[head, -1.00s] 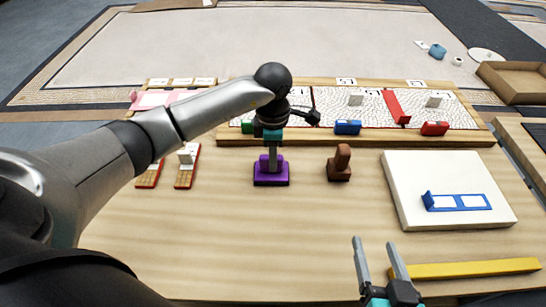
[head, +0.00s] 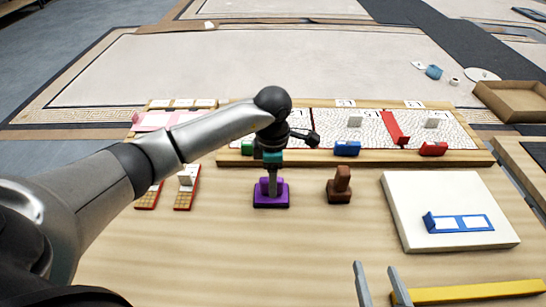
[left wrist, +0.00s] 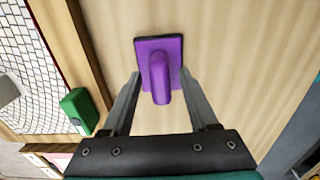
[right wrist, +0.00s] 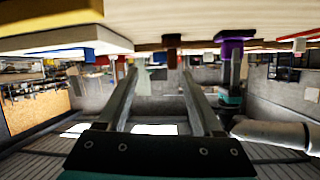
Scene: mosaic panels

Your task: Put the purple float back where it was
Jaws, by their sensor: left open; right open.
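The purple float (head: 271,196) stands upright on the wooden table, left of the brown float. In the left wrist view its handle (left wrist: 161,90) lies between the open fingers of my left gripper (left wrist: 163,88). In the head view my left gripper (head: 272,180) comes down over it from above, and its fingers are partly hidden by the handle. My right gripper (head: 377,280) is open and empty at the front edge of the head view. It also shows open in the right wrist view (right wrist: 158,75).
A brown float (head: 340,186) stands right of the purple one. Behind are mosaic panels with a green block (head: 248,148), a blue block (head: 347,149) and a red block (head: 433,149). At right are a white board (head: 420,185) with a blue tool (head: 458,223) and a yellow bar (head: 470,292).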

